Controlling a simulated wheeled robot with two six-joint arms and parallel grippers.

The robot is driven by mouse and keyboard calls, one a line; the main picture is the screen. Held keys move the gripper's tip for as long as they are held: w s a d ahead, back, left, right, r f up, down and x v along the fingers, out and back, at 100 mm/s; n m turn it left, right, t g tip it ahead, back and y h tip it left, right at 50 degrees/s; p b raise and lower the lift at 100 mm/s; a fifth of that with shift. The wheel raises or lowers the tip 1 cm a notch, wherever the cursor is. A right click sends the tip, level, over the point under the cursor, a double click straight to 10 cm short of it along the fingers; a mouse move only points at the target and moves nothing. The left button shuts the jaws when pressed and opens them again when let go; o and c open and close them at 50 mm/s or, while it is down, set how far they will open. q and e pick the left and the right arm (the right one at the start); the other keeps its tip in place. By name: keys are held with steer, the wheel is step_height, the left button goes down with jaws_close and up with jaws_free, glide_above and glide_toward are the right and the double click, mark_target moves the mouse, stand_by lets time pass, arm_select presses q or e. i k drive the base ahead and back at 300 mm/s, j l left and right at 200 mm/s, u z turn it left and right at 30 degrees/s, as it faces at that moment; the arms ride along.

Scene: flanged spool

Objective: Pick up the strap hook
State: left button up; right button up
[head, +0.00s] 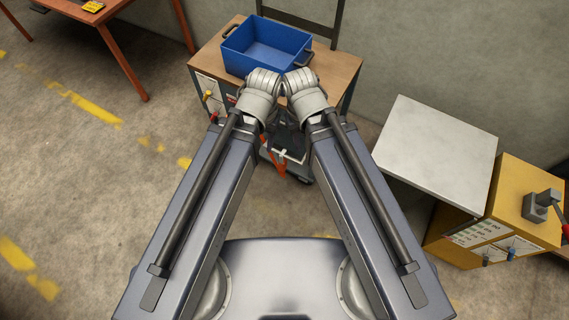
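I cannot pick out a strap hook for certain. A small yellow item (208,95) hangs on the left side of the wooden-topped cart (340,72), too small to identify. An orange-red strip (271,159) shows low between my forearms, partly hidden by the left one. My two arms reach forward and their wrists come close together in front of the cart. Dark parts show below the wrists, between the forearms, and may be my grippers. Their fingers cannot be made out, nor anything held in them.
A blue open crate (265,45) stands on the cart's top. At right are a pale grey-topped table (437,143) and a yellow cabinet (525,195) bearing a grey device (541,205) with a red handle. An orange-brown table (65,10) stands upper left. Floor at left is clear.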

mark_target(283, 162)
steer(key=k+l+u, duration=0.25)
steer(key=l+u, duration=0.15)
steer(key=k+l+u, duration=0.4)
steer(key=i+l, duration=0.05)
steer(key=l, duration=0.05)
